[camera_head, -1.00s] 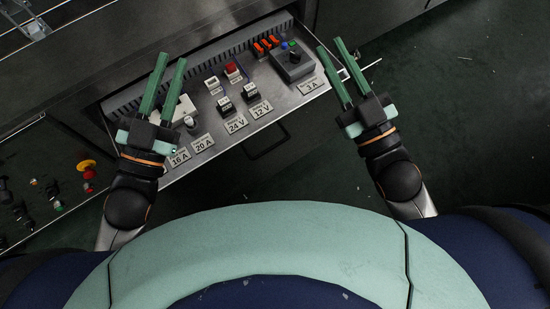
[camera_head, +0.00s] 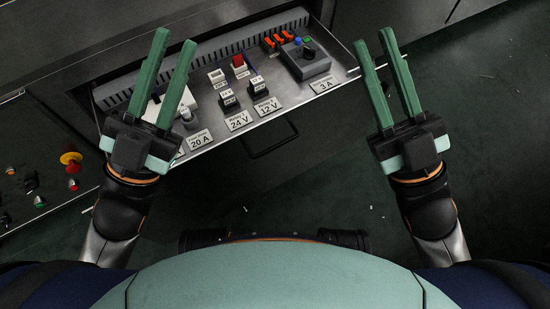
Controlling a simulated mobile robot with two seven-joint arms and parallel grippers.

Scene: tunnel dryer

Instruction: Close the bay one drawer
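The drawer (camera_head: 215,142) is pulled out of the dark cabinet and carries electrical parts, with labels such as 20 A, 24 V, 12 V and 3 A along its front edge. A black bar handle (camera_head: 270,147) shows below the front edge. My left gripper (camera_head: 172,70) is open and empty, its fingers over the left end of the drawer. The left end of the drawer is partly hidden by my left gripper.
The dark green floor (camera_head: 330,185) is clear in front, with small scraps. The metal cabinet (camera_head: 110,40) rises behind the drawer.

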